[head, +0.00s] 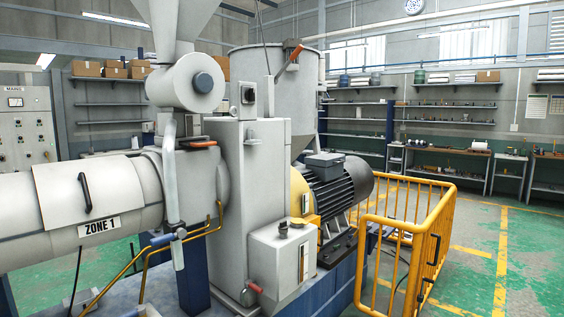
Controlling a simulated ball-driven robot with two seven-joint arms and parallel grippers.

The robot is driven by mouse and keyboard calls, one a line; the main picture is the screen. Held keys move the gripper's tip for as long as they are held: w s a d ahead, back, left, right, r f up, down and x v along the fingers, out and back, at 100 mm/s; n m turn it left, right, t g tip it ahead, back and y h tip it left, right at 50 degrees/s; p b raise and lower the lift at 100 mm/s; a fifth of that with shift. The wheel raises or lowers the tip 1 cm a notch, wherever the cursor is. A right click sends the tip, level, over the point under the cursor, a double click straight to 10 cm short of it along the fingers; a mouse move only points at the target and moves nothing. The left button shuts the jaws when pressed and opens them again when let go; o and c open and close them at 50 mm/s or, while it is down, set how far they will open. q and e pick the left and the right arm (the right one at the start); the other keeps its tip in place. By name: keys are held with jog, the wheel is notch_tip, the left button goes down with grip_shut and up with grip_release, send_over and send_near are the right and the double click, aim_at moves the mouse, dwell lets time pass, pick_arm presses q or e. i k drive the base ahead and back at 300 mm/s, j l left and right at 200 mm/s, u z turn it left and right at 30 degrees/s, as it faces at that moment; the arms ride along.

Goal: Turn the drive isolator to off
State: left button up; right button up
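A small grey box with a black rotary knob (248,94) is on the upper part of the tall grey machine housing (232,150), left of the large cylindrical hopper. It looks like the drive isolator, but no label on it is readable and I cannot tell which way its knob points. The dark finned motor (340,188) with a yellow coupling end stands to the right of the housing. Neither of my grippers is in view.
A yellow guard rail (412,240) stands in front of the motor on the right. The barrel marked ZONE 1 (98,205) extends left. A grey box with a red-handled lever (282,268) juts out low in front. Green floor (530,265) is open at right.

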aim_at(249, 94)
jog(key=i+l+z, duration=0.1)
jog(key=i+z, duration=0.25)
jog(key=i, duration=0.35)
jog(key=i+j+z, duration=0.15)
jog(key=i+z, duration=0.2)
jog(key=i, duration=0.4)
jog(key=i+l+u, duration=0.15)
jog(key=i+u, duration=0.25)
jog(key=i+l+u, duration=0.4)
jog(key=i+j, duration=0.05)
jog(key=j, duration=0.05)
